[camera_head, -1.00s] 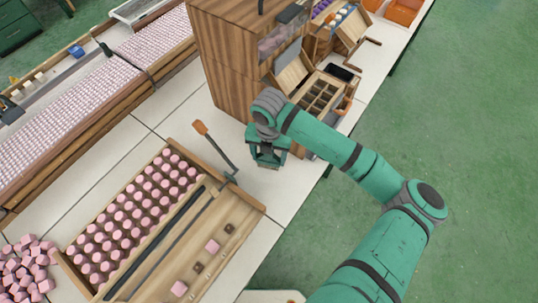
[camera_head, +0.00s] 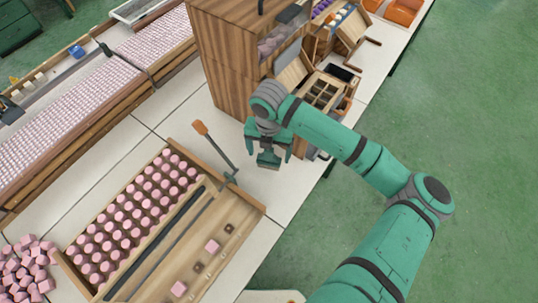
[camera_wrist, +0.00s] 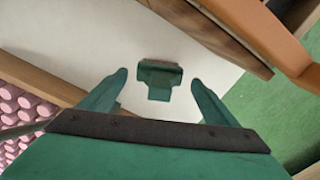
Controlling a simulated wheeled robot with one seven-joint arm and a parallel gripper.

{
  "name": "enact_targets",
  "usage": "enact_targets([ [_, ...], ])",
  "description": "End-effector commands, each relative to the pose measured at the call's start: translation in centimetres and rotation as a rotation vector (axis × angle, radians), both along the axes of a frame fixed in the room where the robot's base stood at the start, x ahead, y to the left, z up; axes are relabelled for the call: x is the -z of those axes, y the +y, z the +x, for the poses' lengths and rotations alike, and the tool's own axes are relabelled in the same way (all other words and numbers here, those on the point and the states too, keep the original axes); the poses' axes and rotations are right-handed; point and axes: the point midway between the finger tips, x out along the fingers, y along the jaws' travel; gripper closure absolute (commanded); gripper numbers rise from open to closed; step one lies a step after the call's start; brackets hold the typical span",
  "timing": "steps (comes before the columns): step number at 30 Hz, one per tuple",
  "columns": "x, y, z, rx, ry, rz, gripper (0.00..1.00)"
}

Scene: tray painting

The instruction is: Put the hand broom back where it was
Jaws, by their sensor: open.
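The hand broom, which I take to be the small dark green piece (camera_head: 268,160), is on the white table just beyond the wooden tray. In the wrist view the green piece (camera_wrist: 158,73) has a wide head and a narrower stub, and lies in the gap ahead of my fingers. My gripper (camera_head: 268,152) is open above it, one finger to each side. In the wrist view both fingertips (camera_wrist: 158,79) look apart from it. Its underside is hidden.
A wooden tray (camera_head: 258,205) with pink-topped pieces is at front left, an orange-handled tool (camera_head: 213,143) leaning at its far end. A wooden cabinet (camera_head: 225,70) and a compartment box (camera_head: 325,92) stand behind my gripper. The table's right edge is close.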

Motion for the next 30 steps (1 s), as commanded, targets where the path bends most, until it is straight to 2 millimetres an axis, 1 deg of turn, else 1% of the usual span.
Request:
enact_targets([
  [1, -1.2, 0.0, 0.1, -0.003, -0.004, -0.002, 0.18],
  [6, -4.6, 0.0, 0.1, -0.003, -0.003, -0.003, 0.18],
  [9, -6.4, 0.0, 0.1, -0.001, -0.003, -0.002, 0.18],
  [13, -8.0, 0.0, 0.1, -0.001, -0.001, 0.0, 0.18],
  [18, -9.1, 0.0, 0.0, -0.001, 0.0, 0.0, 0.18],
  [30, -9.2, 0.0, 0.0, -0.001, 0.0, 0.0, 0.18],
])
